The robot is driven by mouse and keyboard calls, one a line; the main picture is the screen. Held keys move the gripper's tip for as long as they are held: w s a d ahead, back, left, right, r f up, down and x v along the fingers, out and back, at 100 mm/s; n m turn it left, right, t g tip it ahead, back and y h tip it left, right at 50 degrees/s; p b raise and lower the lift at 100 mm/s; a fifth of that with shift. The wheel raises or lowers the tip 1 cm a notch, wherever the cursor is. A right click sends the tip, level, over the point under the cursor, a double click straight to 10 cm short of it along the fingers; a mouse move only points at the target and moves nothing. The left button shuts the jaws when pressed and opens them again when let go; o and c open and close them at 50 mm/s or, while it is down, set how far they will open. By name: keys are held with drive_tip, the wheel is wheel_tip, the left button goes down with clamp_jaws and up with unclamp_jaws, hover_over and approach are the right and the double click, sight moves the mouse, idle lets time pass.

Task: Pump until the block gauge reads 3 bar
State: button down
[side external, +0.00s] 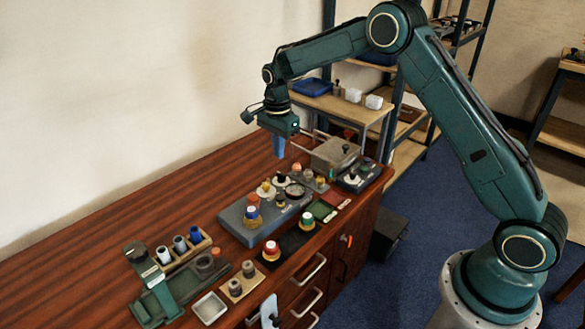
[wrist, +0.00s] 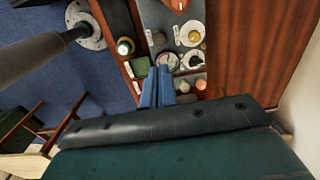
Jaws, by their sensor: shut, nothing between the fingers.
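My gripper (side external: 278,146) is shut and empty, its blue fingers pointing down above the back part of the bench. In the wrist view its fingertips (wrist: 159,72) are together, just short of several round white-based fittings. A small dark unit (side external: 352,178) with a pale disc and black knob stands near the bench's right end. I cannot tell which round part is the block gauge or which part is the pump. No reading is legible.
A grey box (side external: 333,153) with rods stands behind the fittings. A green pad (side external: 321,210) and capped parts on a black mat (side external: 290,243) lie at the front edge. A green press-like fixture (side external: 160,295) and a wooden rack (side external: 185,251) stand left. The bench's back left is clear.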

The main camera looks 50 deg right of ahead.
sight(280, 196)
drive_tip(key=shift+f, duration=0.1)
wheel_tip(280, 196, down, 14)
drive_tip(key=shift+r, duration=0.1)
idle(0.7)
drive_tip(key=shift+f, duration=1.05)
drive_tip(key=shift+r, duration=0.1)
wheel_tip(280, 196, up, 14)
idle(0.5)
idle(1.0)
drive_tip(key=shift+r, duration=0.95)
drive_tip(key=shift+f, duration=0.15)
